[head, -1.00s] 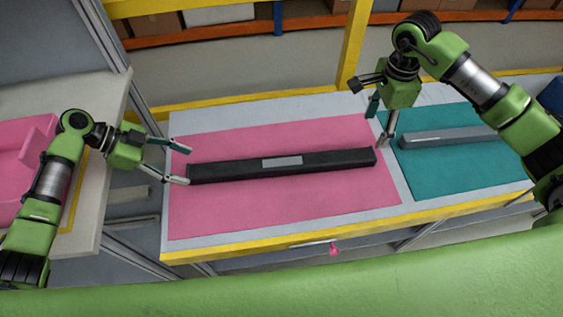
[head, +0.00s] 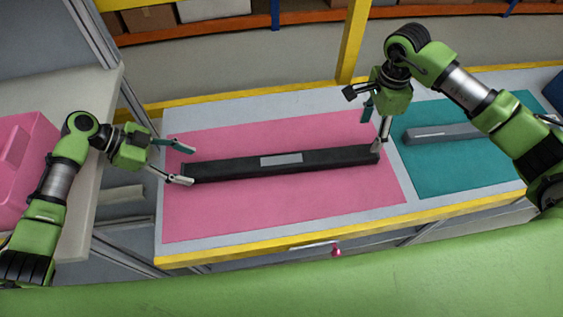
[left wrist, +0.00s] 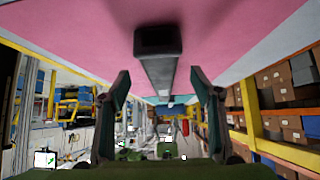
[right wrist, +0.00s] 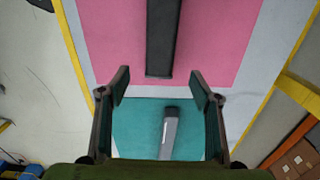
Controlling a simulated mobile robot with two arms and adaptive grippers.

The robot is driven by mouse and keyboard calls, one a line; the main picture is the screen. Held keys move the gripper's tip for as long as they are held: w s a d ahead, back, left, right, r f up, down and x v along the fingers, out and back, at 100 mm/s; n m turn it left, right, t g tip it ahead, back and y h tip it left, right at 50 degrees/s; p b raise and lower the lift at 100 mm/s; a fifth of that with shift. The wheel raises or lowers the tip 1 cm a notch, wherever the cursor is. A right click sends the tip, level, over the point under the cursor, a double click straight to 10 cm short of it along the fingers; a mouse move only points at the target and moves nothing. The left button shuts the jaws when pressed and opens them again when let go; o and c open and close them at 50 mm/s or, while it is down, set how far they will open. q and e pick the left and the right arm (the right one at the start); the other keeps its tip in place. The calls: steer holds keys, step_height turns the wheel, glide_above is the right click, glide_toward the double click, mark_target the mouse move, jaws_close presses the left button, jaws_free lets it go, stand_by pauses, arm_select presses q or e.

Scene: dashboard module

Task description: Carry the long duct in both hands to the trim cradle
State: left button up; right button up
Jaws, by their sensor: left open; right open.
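The long duct (head: 325,158), black with a grey label, lies flat across a pink mat. My left gripper (head: 183,163) is open and empty at the duct's left end. In the left wrist view the duct's end (left wrist: 158,42) shows ahead, above the gap between the fingers (left wrist: 160,80). My right gripper (head: 372,131) is open, pointing down at the duct's right end. In the right wrist view the duct (right wrist: 162,40) lies beyond the open fingers (right wrist: 160,85). I cannot tell whether any finger touches it. A pink moulded piece (head: 22,165), possibly the trim cradle, stands at the far left.
The pink mat (head: 290,205) lies on a yellow-edged table (head: 185,250). A grey bar (head: 440,133) lies on a teal mat (head: 460,175) to the right. A white counter (head: 85,195) bears the pink piece, with a gap before the table. Shelves with boxes stand behind.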

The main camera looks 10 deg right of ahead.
mark_target(200, 169)
arm_select(q)
steer(key=x, duration=0.6)
arm_select(e)
step_height(200, 169, down, 11)
steer(key=shift+r, duration=0.2)
arm_select(q)
steer(key=shift+r, duration=0.1)
steer(key=c, duration=1.5)
arm_select(e)
steer(key=c, duration=1.5)
